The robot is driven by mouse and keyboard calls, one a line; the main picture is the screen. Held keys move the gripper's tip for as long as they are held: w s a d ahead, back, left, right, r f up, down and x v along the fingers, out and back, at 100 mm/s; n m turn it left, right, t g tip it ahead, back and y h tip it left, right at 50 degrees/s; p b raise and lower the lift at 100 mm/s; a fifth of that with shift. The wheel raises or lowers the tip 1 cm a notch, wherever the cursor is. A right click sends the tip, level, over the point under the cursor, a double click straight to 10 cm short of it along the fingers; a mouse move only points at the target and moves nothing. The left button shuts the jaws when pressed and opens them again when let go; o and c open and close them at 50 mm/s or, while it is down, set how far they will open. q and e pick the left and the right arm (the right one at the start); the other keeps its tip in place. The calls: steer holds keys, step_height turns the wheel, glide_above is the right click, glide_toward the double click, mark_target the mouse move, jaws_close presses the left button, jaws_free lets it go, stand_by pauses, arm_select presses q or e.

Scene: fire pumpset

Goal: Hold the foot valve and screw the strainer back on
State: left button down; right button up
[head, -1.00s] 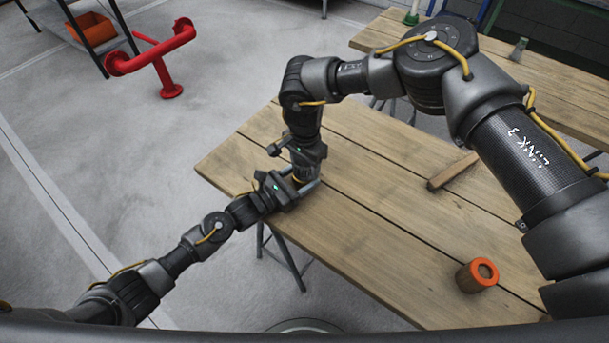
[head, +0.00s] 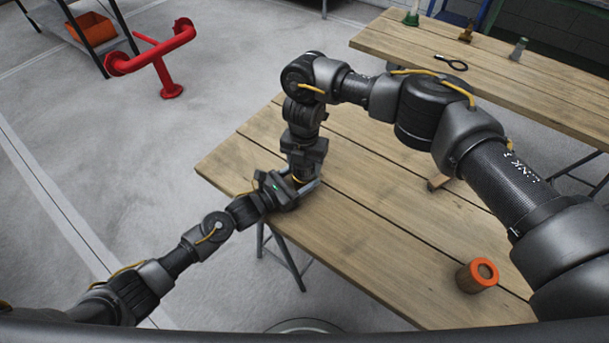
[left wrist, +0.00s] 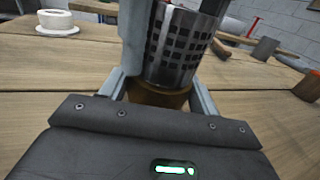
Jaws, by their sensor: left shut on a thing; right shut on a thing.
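The foot valve is a brass-coloured body (left wrist: 157,94) low between the fingers of my left gripper (left wrist: 160,92) in the left wrist view. The left gripper is shut on it over the near wooden table. The strainer (left wrist: 182,46), a metal cylinder with square holes, stands upright right above the brass body. My right gripper (head: 303,172) comes down from above and is shut on the strainer; a grey finger shows beside it in the left wrist view. In the head view the grippers hide nearly all of both parts. The thread between them cannot be seen.
An orange-topped cylinder (head: 477,275) stands on the near table (head: 400,260), and a wooden piece (head: 438,183) lies partly behind my right arm. The back table (head: 560,85) holds a black looped tool (head: 451,62) and small fittings. A red pipe stand (head: 160,60) is on the floor.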

steer(key=m, duration=0.7)
steer(key=shift+w+m, duration=0.1)
steer(key=shift+m, duration=0.2)
steer(key=m, duration=0.4)
steer(key=shift+m, duration=0.3)
steer(key=m, duration=0.9)
steer(key=shift+d+m, duration=0.1)
steer(key=shift+m, duration=0.3)
steer(key=m, duration=0.4)
steer(key=shift+m, duration=0.3)
steer(key=m, duration=0.7)
steer(key=o, duration=1.1)
steer(key=shift+f, duration=0.1)
